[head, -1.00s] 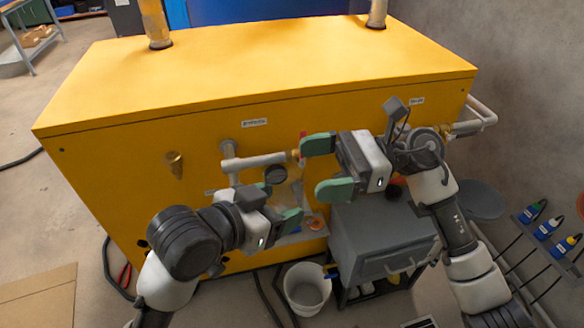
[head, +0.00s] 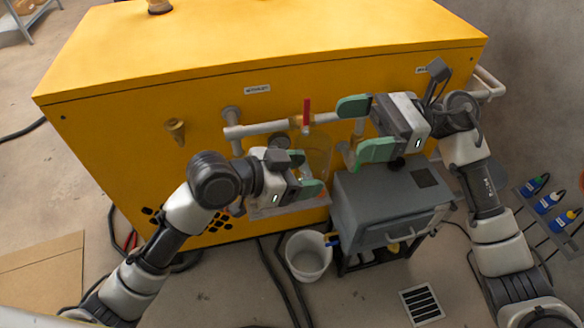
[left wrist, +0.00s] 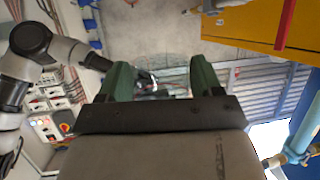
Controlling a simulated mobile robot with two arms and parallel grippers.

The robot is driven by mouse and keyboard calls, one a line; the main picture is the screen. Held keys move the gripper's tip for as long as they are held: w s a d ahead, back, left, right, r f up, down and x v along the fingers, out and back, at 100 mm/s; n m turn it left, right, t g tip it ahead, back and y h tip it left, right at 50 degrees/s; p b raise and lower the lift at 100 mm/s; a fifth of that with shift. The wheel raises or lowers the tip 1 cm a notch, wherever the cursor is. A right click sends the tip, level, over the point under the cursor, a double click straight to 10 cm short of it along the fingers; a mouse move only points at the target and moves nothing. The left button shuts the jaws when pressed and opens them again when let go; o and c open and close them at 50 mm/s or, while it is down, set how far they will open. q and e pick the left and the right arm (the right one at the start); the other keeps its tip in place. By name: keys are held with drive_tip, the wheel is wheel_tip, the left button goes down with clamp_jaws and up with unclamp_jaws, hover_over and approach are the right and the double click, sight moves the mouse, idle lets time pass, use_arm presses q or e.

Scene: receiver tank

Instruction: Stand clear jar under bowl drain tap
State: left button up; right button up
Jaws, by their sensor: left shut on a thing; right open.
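My left gripper (head: 303,172) is in front of the yellow cabinet, below the pipe, shut on the clear jar, whose faint see-through outline shows between the green fingers in the left wrist view (left wrist: 160,64). In the head view a clear vessel (head: 320,150) shows just beyond the fingers; I cannot tell there where jar and bowl part. The drain tap cannot be made out. My right gripper (head: 352,130) is open and empty, to the right of the clear vessel, its fingers near the pipe.
The grey pipe (head: 262,129) with a red lever (head: 306,112) runs along the yellow cabinet (head: 120,140). A small ledge (head: 285,208) lies below. A grey box on a stand (head: 372,205) is right of it, and a white bucket (head: 306,258) stands on the floor.

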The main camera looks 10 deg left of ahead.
sight(314, 147)
use_arm(q)
drive_tip(key=shift+w+d+f+m+g+h, duration=0.2)
drive_tip(key=shift+d+f+m+g+h, duration=0.05)
drive_tip(key=shift+f+m+g+h, duration=0.05)
drive_tip(key=shift+d, duration=0.1)
use_arm(e)
drive_tip(key=s+d+f+m+t, duration=0.2)
drive_tip(key=d+f+m+t, duration=0.25)
drive_tip(key=t, duration=0.25)
drive_tip(key=shift+y, duration=0.4)
drive_tip(key=a, duration=0.3)
drive_tip(key=w+a, duration=0.1)
drive_tip(key=a, duration=0.7)
drive_tip(key=shift+w+a+f, duration=0.1)
drive_tip(key=shift+w+a, duration=0.1)
drive_tip(key=shift+w, duration=0.15)
